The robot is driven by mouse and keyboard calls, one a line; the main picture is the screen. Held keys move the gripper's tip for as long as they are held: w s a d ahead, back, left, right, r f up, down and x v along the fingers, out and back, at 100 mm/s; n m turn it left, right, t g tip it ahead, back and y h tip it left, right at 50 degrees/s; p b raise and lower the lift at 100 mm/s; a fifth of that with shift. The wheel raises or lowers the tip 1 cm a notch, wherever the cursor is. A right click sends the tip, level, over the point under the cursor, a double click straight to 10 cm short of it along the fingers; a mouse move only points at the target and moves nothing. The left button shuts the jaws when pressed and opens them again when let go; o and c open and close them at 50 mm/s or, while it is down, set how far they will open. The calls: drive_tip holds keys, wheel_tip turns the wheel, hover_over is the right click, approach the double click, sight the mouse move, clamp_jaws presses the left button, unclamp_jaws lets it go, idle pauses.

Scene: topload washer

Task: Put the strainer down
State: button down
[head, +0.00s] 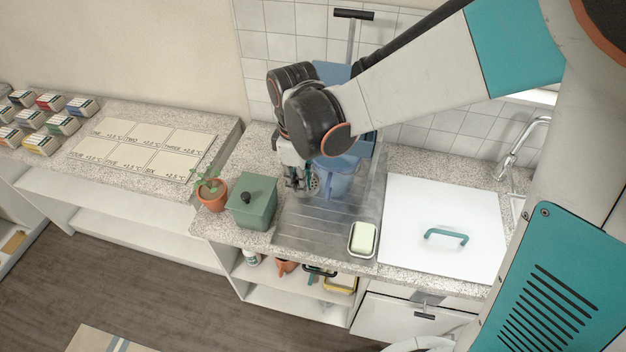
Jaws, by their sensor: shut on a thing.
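My gripper (298,184) points down over the left part of the grey ribbed drainboard (318,236). It is shut on the strainer (315,183), a small grey piece with holes that shows just right of the fingers. The arm and fingers hide most of it. I cannot tell whether the strainer touches the drainboard or hangs a little above it.
A blue container (341,184) stands close right of my gripper. A green lidded box (252,204) and a potted plant (212,193) stand to the left. A soap dish (362,252) sits at the front right. A white cover (440,210) lies farther right. The drainboard's front is bare.

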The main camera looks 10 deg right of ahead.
sight(298, 196)
drive_tip(key=shift+w+a+r, duration=0.1)
drive_tip(key=shift+a+r, duration=0.1)
wheel_tip(298, 196, down, 20)
drive_tip(key=b, duration=1.3)
drive_tip(key=shift+r, duration=0.1)
drive_tip(key=shift+f+b, duration=0.2)
drive_tip(key=shift+b, duration=0.2)
drive_tip(key=c, duration=1.7)
unclamp_jaws()
drive_tip(key=shift+r, duration=0.1)
drive_tip(key=shift+r, duration=0.1)
wheel_tip(298, 196, up, 12)
drive_tip(key=p, duration=0.8)
drive_tip(key=shift+p, duration=0.3)
